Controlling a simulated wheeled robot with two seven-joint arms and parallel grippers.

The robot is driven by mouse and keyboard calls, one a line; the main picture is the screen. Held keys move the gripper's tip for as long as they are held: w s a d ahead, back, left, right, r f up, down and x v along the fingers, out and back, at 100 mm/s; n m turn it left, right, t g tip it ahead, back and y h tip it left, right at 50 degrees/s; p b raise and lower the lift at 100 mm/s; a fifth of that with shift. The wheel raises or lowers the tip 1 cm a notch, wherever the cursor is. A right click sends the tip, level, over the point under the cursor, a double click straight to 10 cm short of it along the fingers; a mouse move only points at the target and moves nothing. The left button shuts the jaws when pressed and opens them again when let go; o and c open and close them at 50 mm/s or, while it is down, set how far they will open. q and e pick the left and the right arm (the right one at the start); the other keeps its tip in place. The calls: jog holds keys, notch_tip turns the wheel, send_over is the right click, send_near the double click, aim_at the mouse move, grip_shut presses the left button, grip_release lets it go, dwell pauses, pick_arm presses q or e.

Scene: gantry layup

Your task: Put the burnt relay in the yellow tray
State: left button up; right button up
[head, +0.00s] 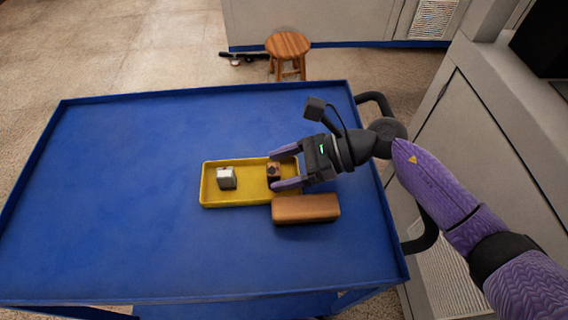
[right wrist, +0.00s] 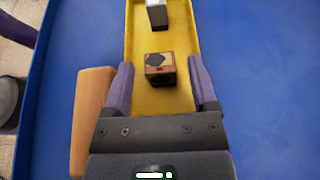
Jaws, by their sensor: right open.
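The burnt relay (head: 273,171) is a small brown block with a dark mark on top. It sits in the right part of the yellow tray (head: 235,202). In the right wrist view the relay (right wrist: 160,68) rests on the yellow tray floor (right wrist: 160,100), ahead of my gripper and between the lines of its fingers. My right gripper (head: 286,168) is open, with its purple fingers on either side of the relay and a gap to each. It also shows in the right wrist view (right wrist: 161,80).
A grey-white block (head: 226,178) sits in the left part of the tray. A brown wooden block (head: 306,209) lies against or close to the tray's front right edge. The blue cart top (head: 130,150) is otherwise clear, with a raised rim. A wooden stool (head: 288,46) stands behind.

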jog(key=shift+r, duration=0.15)
jog(key=p+v, duration=0.1)
jog(key=v, duration=1)
jog(key=shift+d, duration=0.1)
jog(key=shift+d+r, duration=0.1)
jog(key=shift+d, duration=0.35)
pick_arm(q)
jog(key=shift+w+a+r, duration=0.15)
jog(key=shift+w+r, duration=0.3)
